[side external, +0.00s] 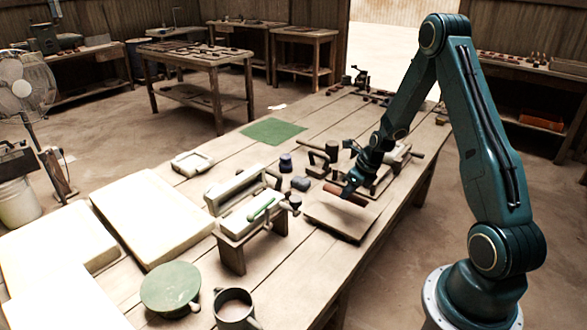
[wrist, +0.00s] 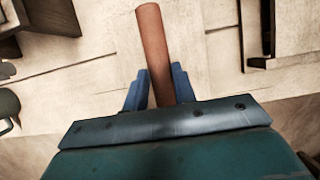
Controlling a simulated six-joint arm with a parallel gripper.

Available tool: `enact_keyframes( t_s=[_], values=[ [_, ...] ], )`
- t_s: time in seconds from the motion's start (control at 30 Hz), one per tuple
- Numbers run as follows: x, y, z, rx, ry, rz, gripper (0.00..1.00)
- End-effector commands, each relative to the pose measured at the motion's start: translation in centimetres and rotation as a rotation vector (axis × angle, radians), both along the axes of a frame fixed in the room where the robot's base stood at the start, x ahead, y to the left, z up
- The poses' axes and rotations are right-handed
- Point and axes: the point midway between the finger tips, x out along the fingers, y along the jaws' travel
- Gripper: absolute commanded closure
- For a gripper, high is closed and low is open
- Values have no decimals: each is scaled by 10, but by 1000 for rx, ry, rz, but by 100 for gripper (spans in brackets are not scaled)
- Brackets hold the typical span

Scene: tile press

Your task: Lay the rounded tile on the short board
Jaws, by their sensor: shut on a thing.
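The rounded tile (side external: 346,195) is a long reddish-brown piece with a curved top. It also shows in the wrist view (wrist: 155,45), upright in the picture between two blue fingers. My gripper (side external: 350,187) is shut on it; the fingers also show in the wrist view (wrist: 158,92). A flat brown wooden board (side external: 335,221), apparently the short board, lies on the bench below the tile in the side view. The tile seems held above this board, but the exact gap cannot be told. The fingers hide part of the tile.
Large pale slabs (side external: 150,215), a green round stand (side external: 170,287) and a mug (side external: 234,308) occupy the near left. A green mat (side external: 273,131) lies farther back.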

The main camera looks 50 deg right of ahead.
Motion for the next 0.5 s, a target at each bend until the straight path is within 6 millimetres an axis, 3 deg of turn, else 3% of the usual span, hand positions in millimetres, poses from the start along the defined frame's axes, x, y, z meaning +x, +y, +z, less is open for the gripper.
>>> enact_keyframes(
  t_s=[0.17,0.5],
  values=[
    [0,0,-17,1,1,0,98],
    [0,0,-23,0,0,0,98]
  ],
)
